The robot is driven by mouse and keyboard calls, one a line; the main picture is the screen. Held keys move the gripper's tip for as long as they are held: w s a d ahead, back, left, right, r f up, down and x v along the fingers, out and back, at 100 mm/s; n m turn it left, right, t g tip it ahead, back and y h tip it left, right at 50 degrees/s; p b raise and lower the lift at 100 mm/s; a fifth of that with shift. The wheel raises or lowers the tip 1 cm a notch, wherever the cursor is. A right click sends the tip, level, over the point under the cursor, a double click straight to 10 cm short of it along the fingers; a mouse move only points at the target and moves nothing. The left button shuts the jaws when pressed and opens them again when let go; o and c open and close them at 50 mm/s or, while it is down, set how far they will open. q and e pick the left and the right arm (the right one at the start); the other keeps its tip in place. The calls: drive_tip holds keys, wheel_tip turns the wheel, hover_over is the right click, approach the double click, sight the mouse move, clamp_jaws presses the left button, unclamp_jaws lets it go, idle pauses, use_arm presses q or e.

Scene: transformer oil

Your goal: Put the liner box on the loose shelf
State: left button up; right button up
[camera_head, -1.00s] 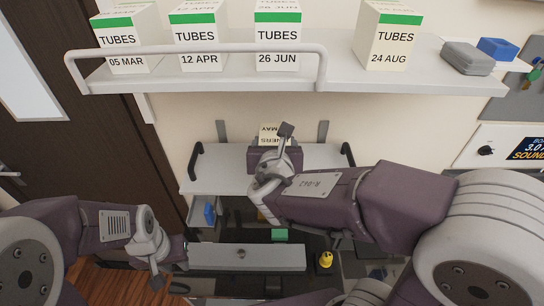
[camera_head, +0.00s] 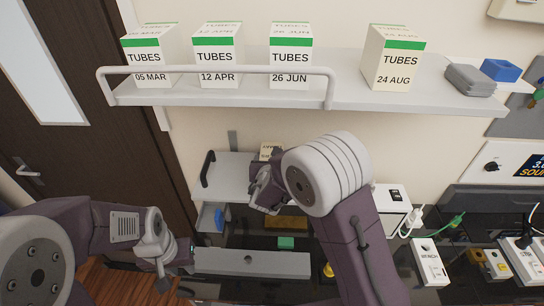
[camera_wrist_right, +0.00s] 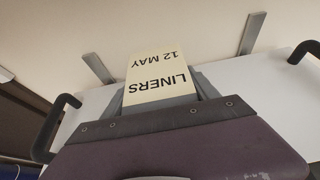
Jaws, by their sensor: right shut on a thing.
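The liner box, cream with "LINERS 12 MAY" on it, shows in the right wrist view (camera_wrist_right: 160,80) and small in the head view (camera_head: 270,149). My right gripper (camera_wrist_right: 160,105) is shut on it; its fingertips are largely hidden behind the gripper body. The box is over or at the white lower shelf (camera_head: 228,170) with black handles, which I take for the loose shelf. I cannot tell whether the box touches it. My left gripper (camera_head: 178,270) is low at the left, beside the left end of a grey drawer front (camera_head: 255,264); its jaws are unclear.
An upper shelf (camera_head: 350,97) with a front rail holds several tube boxes (camera_head: 290,57), a grey case (camera_head: 469,80) and a blue tray (camera_head: 501,70). It overhangs the lower shelf. A white device (camera_head: 393,205) and cables stand at the right. A dark door is at the left.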

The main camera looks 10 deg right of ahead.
drive_tip(key=shift+w+f, duration=0.15)
drive_tip(key=shift+w, duration=0.2)
drive_tip(key=o, duration=1.4)
drive_tip(key=shift+c, duration=0.2)
drive_tip(key=o, duration=0.3)
drive_tip(key=shift+s, duration=0.3)
drive_tip(key=shift+s+a+r+b, duration=0.2)
drive_tip(key=shift+s+b, duration=0.2)
drive_tip(key=shift+b, duration=0.1)
use_arm(q)
drive_tip(key=f+b, duration=0.2)
drive_tip(key=f, duration=0.1)
drive_tip(key=shift+w+f+b, duration=0.2)
drive_tip(key=shift+f+b, duration=0.1)
use_arm(e)
drive_tip(key=v, duration=1)
drive_tip(key=shift+s+r, duration=0.3)
drive_tip(key=shift+s, duration=0.05)
